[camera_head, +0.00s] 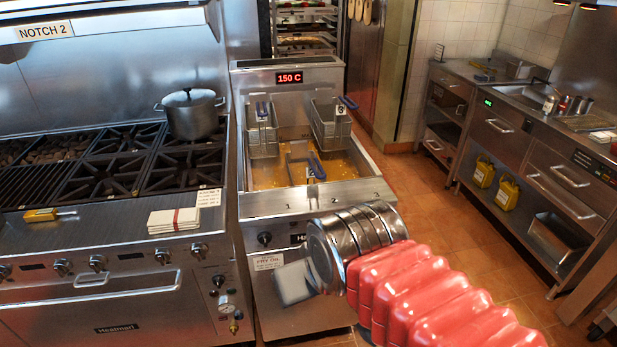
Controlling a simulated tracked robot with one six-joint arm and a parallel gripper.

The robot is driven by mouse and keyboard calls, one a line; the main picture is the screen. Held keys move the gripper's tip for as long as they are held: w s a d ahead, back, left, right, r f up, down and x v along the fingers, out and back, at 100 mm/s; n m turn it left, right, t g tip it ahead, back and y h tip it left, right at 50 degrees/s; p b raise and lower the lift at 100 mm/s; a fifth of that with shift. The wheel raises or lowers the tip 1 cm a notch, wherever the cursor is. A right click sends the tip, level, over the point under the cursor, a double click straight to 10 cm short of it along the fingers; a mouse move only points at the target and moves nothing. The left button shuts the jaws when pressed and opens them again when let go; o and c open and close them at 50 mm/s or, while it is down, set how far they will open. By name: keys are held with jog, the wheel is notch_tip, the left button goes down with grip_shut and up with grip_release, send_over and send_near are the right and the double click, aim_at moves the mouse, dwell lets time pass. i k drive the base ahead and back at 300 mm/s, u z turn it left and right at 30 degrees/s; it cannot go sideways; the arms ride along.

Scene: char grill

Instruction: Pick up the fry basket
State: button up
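The fryer (258,205) stands in the middle, its vat holding yellow-brown oil. One wire fry basket (262,138) hangs at the vat's back left, with a blue handle. A second fry basket (328,128) hangs at the back right, also with a blue handle. A third fry basket (298,172) sits low in the oil, its blue handle tilted up at its right side. My red ribbed arm reaches in from the lower right. The pale grey end of my gripper (293,284) shows in front of the fryer's front panel, below and apart from the baskets. Its fingers are mostly hidden.
A stove (105,215) adjoins the fryer on the left, with a lidded steel pot (190,113), a folded cloth (174,220) and a yellow-handled tool (48,214). A steel counter (550,140) with drawers runs along the right. Orange tiled floor (440,215) lies clear between.

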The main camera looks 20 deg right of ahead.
aim_at(300, 152)
jog(key=i, duration=0.9)
jog(key=u, duration=0.05)
